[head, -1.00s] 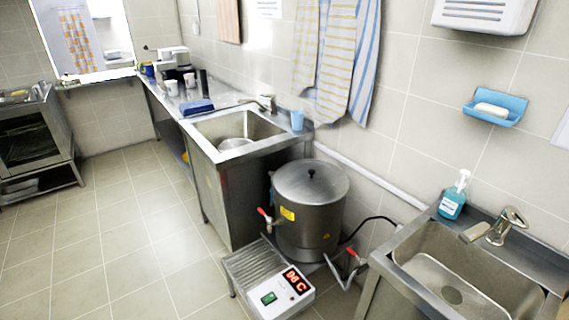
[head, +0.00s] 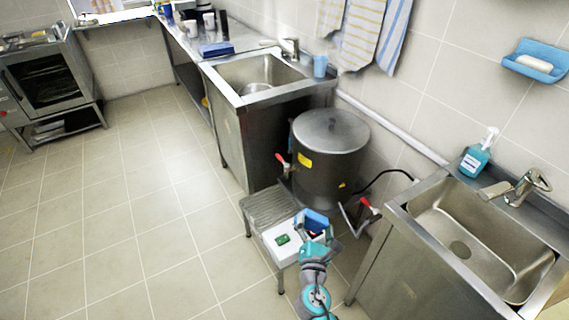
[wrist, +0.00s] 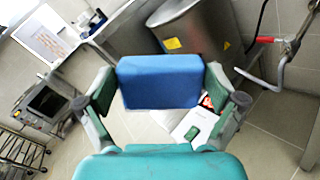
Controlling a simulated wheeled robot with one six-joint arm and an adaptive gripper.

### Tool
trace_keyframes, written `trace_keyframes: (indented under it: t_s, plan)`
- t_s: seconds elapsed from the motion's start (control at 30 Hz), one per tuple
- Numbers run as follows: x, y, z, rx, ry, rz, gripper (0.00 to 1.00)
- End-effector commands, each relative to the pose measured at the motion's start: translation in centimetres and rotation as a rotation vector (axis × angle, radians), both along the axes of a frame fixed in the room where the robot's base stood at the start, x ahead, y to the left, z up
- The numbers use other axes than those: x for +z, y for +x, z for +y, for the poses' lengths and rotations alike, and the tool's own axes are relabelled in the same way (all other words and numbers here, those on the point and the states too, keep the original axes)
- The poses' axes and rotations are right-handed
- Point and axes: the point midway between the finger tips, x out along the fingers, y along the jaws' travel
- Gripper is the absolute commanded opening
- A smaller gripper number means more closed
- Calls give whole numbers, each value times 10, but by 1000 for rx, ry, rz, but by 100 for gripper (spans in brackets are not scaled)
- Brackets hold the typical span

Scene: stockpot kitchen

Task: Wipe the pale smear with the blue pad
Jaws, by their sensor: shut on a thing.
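My gripper (head: 314,234) is shut on the blue pad (head: 316,220), in front of the large steel pot. In the wrist view the pad (wrist: 160,82) fills the space between the two fingers (wrist: 160,88), held clear of any surface there. I cannot make out the pale smear in either view. My gripper and pad partly cover the white control box (head: 285,242) and its red display.
The lidded steel pot (head: 330,146) has red-handled taps, close to my gripper. A slatted steel stand (head: 268,207) is beside it. Right is a sink (head: 485,235) with a soap bottle (head: 477,155). Another sink (head: 258,75) is behind. The floor left is clear.

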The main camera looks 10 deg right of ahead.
Motion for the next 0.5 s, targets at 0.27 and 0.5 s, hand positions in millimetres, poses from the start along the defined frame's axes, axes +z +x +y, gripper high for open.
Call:
trace_keyframes:
  t_s: [0.27, 0.5]
  plan:
    - [-41, -7, -25, -109, -79, 33, 65]
    - [-119, -41, -81, -372, -264, 140, 65]
